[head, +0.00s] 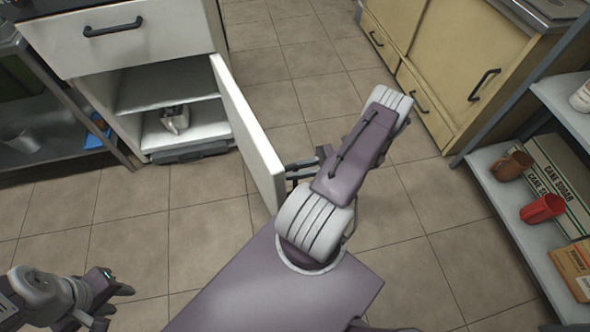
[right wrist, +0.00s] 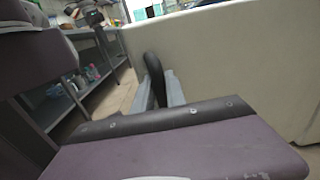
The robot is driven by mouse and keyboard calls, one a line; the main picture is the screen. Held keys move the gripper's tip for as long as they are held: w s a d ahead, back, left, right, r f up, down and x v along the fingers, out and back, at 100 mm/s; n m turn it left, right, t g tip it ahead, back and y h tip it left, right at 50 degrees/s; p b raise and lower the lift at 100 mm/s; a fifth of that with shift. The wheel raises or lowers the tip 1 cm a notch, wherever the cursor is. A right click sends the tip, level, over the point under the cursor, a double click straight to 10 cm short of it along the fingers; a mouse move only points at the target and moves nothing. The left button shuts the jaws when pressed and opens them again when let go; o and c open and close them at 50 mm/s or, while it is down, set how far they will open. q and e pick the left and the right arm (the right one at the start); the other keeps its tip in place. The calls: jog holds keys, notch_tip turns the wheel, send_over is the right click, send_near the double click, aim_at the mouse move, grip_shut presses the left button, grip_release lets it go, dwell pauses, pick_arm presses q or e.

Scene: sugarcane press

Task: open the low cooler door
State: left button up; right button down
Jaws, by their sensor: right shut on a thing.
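The low cooler door (head: 248,132) is a white panel that stands swung wide open, away from the white cabinet. Its outer face (right wrist: 225,65) fills much of the right wrist view. My right gripper (right wrist: 160,88) is shut on the door's dark handle (right wrist: 153,72). In the head view the right gripper (head: 300,168) is at the door's free edge, partly hidden by the door and my arm. Inside the open cooler are a shelf (head: 165,88) and a metal vessel (head: 175,119) below it. My left gripper (head: 100,312) is at the lower left, above the floor, away from the door; its opening is unclear.
A closed white drawer (head: 118,38) with a dark handle sits above the opening. A metal shelf rack (head: 50,153) stands left. Tiled floor (head: 420,225) lies between.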

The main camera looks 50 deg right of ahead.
jog(key=shift+f, duration=0.1)
jog(key=c, duration=1.4)
grip_release()
jog(key=shift+o, duration=0.2)
jog(key=shift+s+d, duration=0.1)
jog(key=shift+d, duration=0.05)
jog(key=v, duration=0.8)
jog(key=shift+s+d, duration=0.25)
jog(key=shift+d, duration=0.1)
